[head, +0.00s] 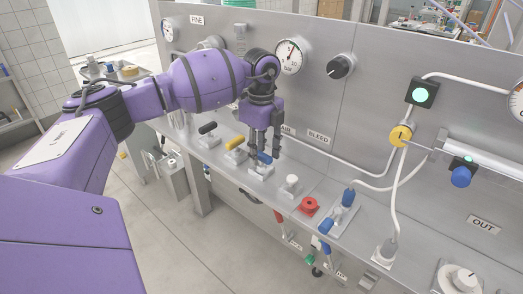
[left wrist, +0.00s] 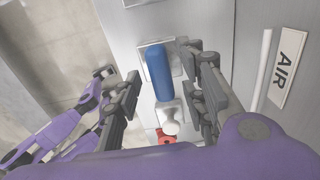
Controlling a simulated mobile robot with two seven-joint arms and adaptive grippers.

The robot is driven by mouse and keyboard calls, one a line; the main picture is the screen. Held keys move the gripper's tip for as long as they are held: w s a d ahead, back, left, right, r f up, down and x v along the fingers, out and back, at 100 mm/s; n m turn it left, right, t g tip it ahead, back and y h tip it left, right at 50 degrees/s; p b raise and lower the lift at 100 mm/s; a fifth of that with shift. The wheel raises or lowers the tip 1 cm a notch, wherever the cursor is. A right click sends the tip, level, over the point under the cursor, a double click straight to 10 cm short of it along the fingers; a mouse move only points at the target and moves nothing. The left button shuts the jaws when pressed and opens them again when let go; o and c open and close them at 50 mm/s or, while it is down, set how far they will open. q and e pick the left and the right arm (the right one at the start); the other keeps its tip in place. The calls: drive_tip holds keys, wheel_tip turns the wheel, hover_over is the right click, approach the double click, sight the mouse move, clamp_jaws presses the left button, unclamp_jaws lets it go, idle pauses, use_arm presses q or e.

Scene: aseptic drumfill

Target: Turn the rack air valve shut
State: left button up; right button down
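The valve lever with a blue handle (head: 265,158) stands on a square plate on the ledge, near a sign partly hidden by my arm. In the left wrist view the blue handle (left wrist: 158,72) lies lengthwise between my fingers, and the sign beside it reads AIR (left wrist: 288,80). My left gripper (head: 265,148) points down over this lever. Its fingers are apart, one on each side of the handle, with gaps visible in the left wrist view (left wrist: 165,92). Purple and grey parts at the left of that view look like my other arm; its finger state is unclear.
Black (head: 208,128) and yellow (head: 235,145) levers stand to the left on the ledge. A white knob (head: 291,182), a red valve (head: 308,206) and another blue lever (head: 348,197) stand to the right. The upright panel with gauges (head: 290,55) is close behind the gripper.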

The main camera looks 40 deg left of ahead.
use_arm(q)
drive_tip(key=c, duration=0.5)
clamp_jaws()
